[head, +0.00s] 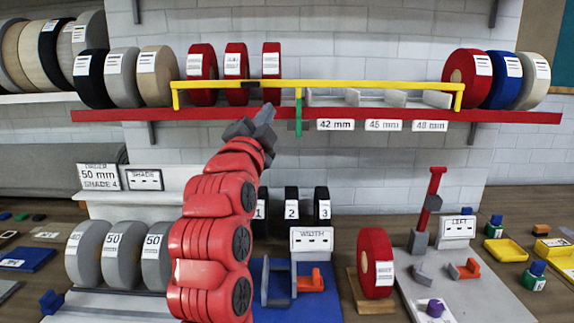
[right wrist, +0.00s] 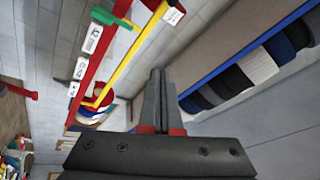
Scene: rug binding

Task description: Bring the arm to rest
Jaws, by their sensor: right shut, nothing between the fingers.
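My right arm (head: 213,235) is red and rises from the bottom of the head view. Its gripper (head: 266,112) is dark grey, raised in front of the red shelf, near its front edge and below the yellow bar. In the right wrist view the gripper's fingers (right wrist: 158,85) are together with nothing between them. I cannot tell from the head view whether the gripper touches the shelf. My left gripper is not in view.
The red shelf (head: 210,111) carries several tape rolls and the yellow bar (head: 350,84) with a green tab (head: 298,115). Below, grey rolls (head: 118,250) stand at left and a red roll (head: 375,262) at right. A red post (head: 432,200) stands further right.

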